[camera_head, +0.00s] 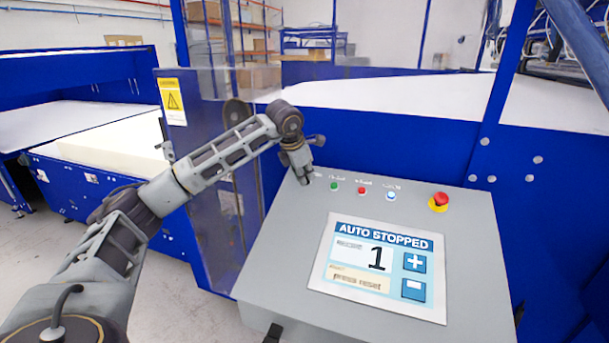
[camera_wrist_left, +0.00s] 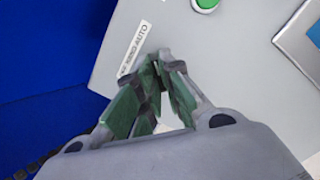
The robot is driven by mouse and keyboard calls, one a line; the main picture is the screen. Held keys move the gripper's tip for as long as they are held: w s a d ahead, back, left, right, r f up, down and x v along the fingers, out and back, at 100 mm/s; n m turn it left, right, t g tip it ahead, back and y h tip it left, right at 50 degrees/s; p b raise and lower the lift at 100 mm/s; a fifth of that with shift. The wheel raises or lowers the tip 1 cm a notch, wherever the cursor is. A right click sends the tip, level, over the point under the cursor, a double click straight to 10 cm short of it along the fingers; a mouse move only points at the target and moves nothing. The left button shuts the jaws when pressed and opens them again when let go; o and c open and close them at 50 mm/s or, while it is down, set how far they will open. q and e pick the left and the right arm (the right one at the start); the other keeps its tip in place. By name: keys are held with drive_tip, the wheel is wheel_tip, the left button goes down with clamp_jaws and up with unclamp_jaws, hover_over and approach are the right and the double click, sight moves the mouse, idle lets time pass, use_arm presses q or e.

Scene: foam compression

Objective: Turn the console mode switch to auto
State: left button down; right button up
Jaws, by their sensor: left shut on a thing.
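The grey console (camera_head: 275,270) stands in front, its sloped panel facing me. Its screen (camera_head: 378,268) reads "AUTO STOPPED", a large 1 and "press reset". My left gripper (camera_head: 304,180) is at the panel's upper left corner, left of the green button (camera_head: 334,187). In the left wrist view its fingers (camera_wrist_left: 155,85) are closed together just below a white label (camera_wrist_left: 134,47) with "AUTO" on it. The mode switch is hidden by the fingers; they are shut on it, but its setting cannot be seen. My right gripper is not in view.
Right of the green button are a red button (camera_head: 362,191), a blue-white button (camera_head: 391,196) and a red emergency stop (camera_head: 439,201) on yellow. A clear guard panel (camera_head: 225,200) stands left of the console. Blue machine walls (camera_head: 400,150) rise behind it.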

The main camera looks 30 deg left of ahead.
use_arm(q)
drive_tip(key=shift+m, duration=0.3)
drive_tip(key=c, duration=1.6)
unclamp_jaws()
drive_tip(key=shift+o, duration=0.2)
drive_tip(key=v, duration=1.2)
drive_tip(key=shift+f, duration=0.1)
